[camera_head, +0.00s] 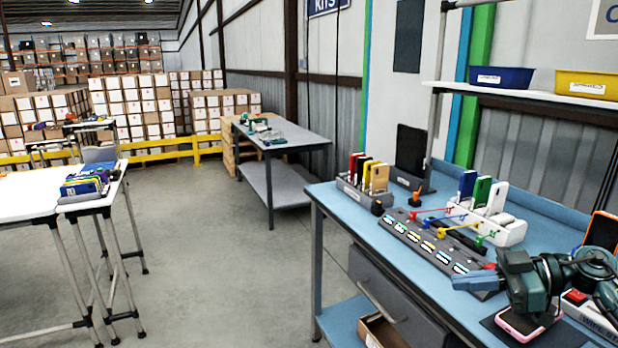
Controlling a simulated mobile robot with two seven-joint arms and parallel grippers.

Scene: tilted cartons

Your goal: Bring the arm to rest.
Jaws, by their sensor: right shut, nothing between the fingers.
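My right arm comes in from the right edge over the blue workbench (350,210). Its dark teal gripper (468,282) points left, with the fingers closed together and nothing seen between them. The fingers are over or beside the near end of a long grey rack (425,240) with coloured slots; I cannot tell whether they touch it. Below the gripper's body, a pink-edged phone (528,322) lies on a dark mat (495,326), partly hidden by the arm. My left gripper is not in view.
Behind the rack stand a white holder (505,230) with coloured cases and a grey holder (352,190) with more cases. A shelf above carries a blue bin (500,77) and a yellow bin (588,84).

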